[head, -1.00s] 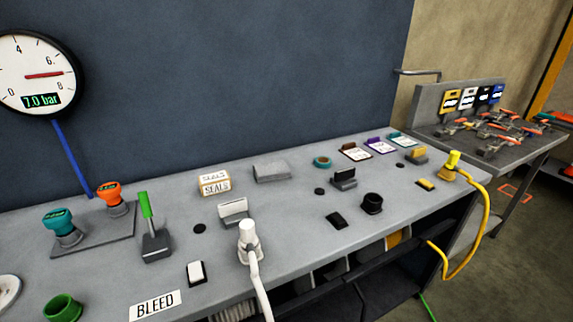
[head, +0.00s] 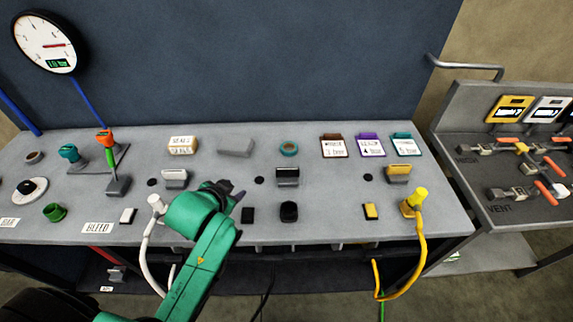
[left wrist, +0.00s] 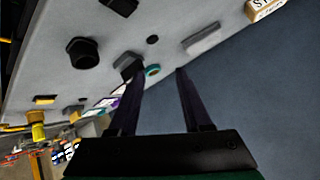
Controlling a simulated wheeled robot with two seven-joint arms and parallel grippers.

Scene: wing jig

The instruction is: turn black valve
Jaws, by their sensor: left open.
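On the grey bench stand a round black knob-like fitting (head: 289,211), a black clip-like block (head: 288,177) behind it and a flat black pad (head: 247,214) to its left. I cannot tell which is the black valve, or whether it is one of the orange-handled valves (head: 551,165) on the right-hand table. My left gripper (head: 238,194) is open and empty above the bench, left of the black fitting and apart from it. In the left wrist view its fingers (left wrist: 160,76) are spread, with the black fitting (left wrist: 83,52) to their left. My right gripper is out of view.
A white plug with hose (head: 156,204) is left of my left arm; a yellow plug with hose (head: 417,197) is at the bench's right end. A grey block (head: 236,147) and teal ring (head: 289,148) lie behind. A gauge (head: 44,43) hangs on the wall.

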